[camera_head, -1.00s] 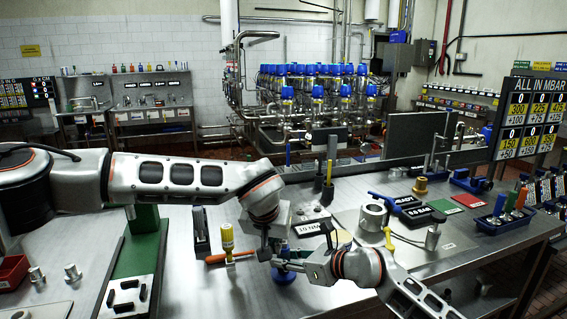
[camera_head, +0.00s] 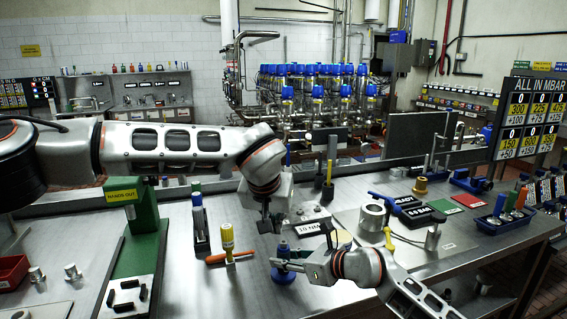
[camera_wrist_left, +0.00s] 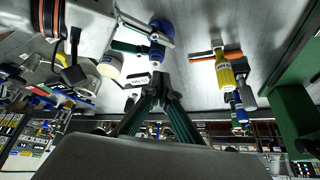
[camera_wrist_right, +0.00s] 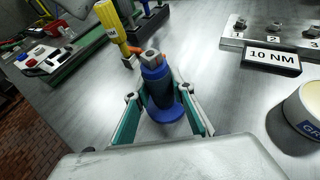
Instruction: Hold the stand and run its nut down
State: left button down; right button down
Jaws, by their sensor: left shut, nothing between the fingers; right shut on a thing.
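The blue stand (camera_head: 283,272) is upright on the steel bench, with a grey nut on its top that shows in the right wrist view (camera_wrist_right: 150,58). My right gripper (camera_head: 287,264) comes in from the right and is shut on the stand's body, one finger on each side in the right wrist view (camera_wrist_right: 158,95). My left gripper (camera_head: 267,226) points down above and slightly left of the stand, apart from it. Its fingers are together and empty in the left wrist view (camera_wrist_left: 162,98), where the stand (camera_wrist_left: 158,50) shows beyond them.
A yellow-handled screwdriver (camera_head: 228,242) stands left of the stand, beside an orange-handled tool (camera_head: 214,258). The "10 NM" plate (camera_wrist_right: 274,58) lies behind. A green fixture (camera_head: 143,235) stands farther left.

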aim_at(280, 249)
pick_arm(q)
jog(key=shift+s+d+f, duration=0.1)
jog(key=shift+d+f, duration=0.3)
jog(key=shift+f, duration=0.6)
jog(key=shift+w+d+f, duration=0.1)
jog(key=shift+d+f, duration=0.25)
jog(key=shift+f, duration=0.7)
jog(key=shift+s+d+f, duration=0.1)
jog(key=shift+d+f, duration=0.3)
jog(key=shift+f, duration=0.6)
jog(key=shift+w+a, duration=0.15)
jog(key=shift+w, duration=0.3)
jog(key=shift+a, duration=0.35)
jog(key=shift+w+a, duration=0.1)
jog(key=shift+a, duration=0.25)
jog(key=shift+w+a+r, duration=0.1)
jog(key=shift+w+a, duration=0.15)
